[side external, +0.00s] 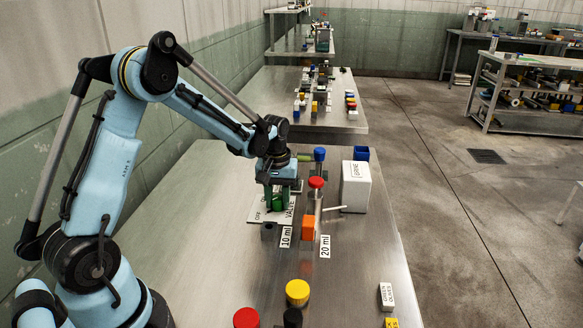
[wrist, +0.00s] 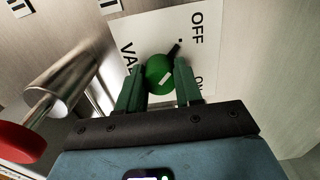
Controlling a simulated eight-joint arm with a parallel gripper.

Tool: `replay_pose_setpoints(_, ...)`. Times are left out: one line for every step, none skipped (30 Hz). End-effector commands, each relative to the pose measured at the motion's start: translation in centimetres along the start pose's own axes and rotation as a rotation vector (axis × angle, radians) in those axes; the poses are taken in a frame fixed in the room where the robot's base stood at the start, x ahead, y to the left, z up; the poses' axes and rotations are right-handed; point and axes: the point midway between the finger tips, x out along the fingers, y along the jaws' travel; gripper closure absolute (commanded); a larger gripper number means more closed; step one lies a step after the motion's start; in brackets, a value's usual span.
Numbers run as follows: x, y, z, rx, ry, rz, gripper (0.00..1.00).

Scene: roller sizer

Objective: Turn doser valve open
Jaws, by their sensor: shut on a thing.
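The green valve knob (wrist: 158,74) is round, with a short white mark on top. A black pointer (wrist: 173,51) shows at its edge, angled to the upper right, toward the OFF side of the white plate (wrist: 215,60). The plate carries the words OFF, ON and part of VALVE. My gripper (wrist: 160,84) has its green fingers on either side of the knob, shut on it. In the side external view, my gripper (side external: 276,202) is low over the white plate (side external: 255,214), pointing down, and its fingers mostly hide the knob.
A metal cylinder (wrist: 65,80) with a red knob (wrist: 20,142) stands close to my gripper. The table's left side is clear.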

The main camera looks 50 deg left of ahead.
Motion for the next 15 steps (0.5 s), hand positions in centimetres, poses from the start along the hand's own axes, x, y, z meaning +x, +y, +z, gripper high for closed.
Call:
replay_pose_setpoints(-0.03, -0.02, 0.0, 0.005, 0.0, -0.001, 0.96)
replay_pose_setpoints(-0.03, -0.03, 0.0, 0.009, 0.0, -0.001, 0.96)
replay_pose_setpoints(-0.03, -0.02, 0.0, 0.017, 0.0, -0.001, 0.96)
replay_pose_setpoints(-0.03, -0.03, 0.0, 0.024, 0.0, -0.001, 0.96)
replay_pose_setpoints(-0.03, -0.03, 0.0, 0.032, 0.0, -0.001, 0.96)
replay_pose_setpoints(-0.03, -0.03, 0.0, 0.048, 0.0, -0.001, 0.96)
replay_pose_setpoints(-0.04, -0.03, 0.0, 0.06, 0.0, -0.001, 0.96)
replay_pose_setpoints(-0.04, -0.03, -0.01, 0.075, 0.0, -0.001, 0.95)
replay_pose_setpoints(-0.04, -0.02, -0.01, 0.097, 0.0, -0.001, 0.95)
replay_pose_setpoints(-0.04, -0.02, -0.01, 0.117, 0.0, -0.001, 0.95)
replay_pose_setpoints(-0.04, -0.02, -0.01, 0.136, 0.0, -0.001, 0.95)
replay_pose_setpoints(-0.04, -0.02, -0.01, 0.166, -0.001, -0.001, 0.95)
replay_pose_setpoints(-0.04, -0.02, -0.01, 0.19, -0.001, -0.001, 0.95)
replay_pose_setpoints(-0.04, -0.02, -0.02, 0.215, -0.001, -0.001, 0.95)
replay_pose_setpoints(-0.04, -0.02, -0.01, 0.25, -0.001, -0.001, 0.95)
